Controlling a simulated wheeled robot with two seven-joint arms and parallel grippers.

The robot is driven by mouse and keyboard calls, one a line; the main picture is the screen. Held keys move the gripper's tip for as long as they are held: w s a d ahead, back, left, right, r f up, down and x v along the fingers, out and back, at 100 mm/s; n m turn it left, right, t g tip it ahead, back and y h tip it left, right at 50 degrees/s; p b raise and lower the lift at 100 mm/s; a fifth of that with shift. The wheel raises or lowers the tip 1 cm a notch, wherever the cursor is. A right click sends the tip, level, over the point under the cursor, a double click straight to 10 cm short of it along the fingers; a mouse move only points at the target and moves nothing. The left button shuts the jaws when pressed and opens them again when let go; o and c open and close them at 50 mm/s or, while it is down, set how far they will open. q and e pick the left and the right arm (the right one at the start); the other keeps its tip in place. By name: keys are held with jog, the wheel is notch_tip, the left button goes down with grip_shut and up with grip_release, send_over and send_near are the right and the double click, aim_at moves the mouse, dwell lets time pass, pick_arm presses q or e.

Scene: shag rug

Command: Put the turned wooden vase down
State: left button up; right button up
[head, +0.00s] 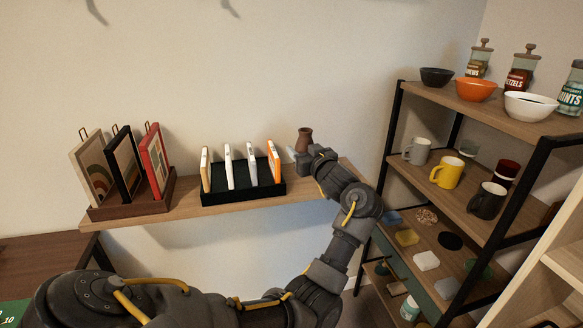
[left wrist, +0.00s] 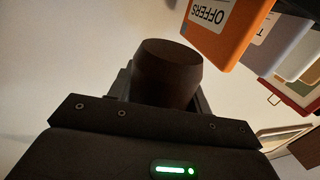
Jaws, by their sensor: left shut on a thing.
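The turned wooden vase (head: 304,139) is small and brown. It shows in the head view above the right part of the wall shelf (head: 215,207), just right of the black file holder. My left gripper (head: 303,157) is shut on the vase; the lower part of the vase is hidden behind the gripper. In the left wrist view the vase (left wrist: 167,72) is a dark rounded shape between the fingers. I cannot tell whether its base touches the shelf. My right gripper is not in view.
A black holder (head: 245,193) with several upright files stands close left of the vase. A wooden rack (head: 130,207) with picture frames is farther left. A shelving unit (head: 460,115) with bowls, jars and mugs stands at right.

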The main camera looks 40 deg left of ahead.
pick_arm(q)
jog(key=w+a+f, duration=0.1)
jog(key=f, duration=0.1)
jog(key=w+a+f, duration=0.3)
jog(key=f, duration=0.1)
jog(key=shift+w+a+f, duration=0.25)
jog(key=shift+f, duration=0.1)
notch_tip(320, 180, down, 2)
jog(key=shift+d+f, duration=0.1)
jog(key=shift+f, duration=0.4)
jog(key=o, duration=1)
jog(key=shift+f, duration=0.1)
jog(key=shift+o, duration=0.5)
jog(key=shift+d, duration=0.2)
jog(key=v, duration=1.1)
jog(key=shift+s+d, duration=0.15)
jog(key=shift+s, duration=0.05)
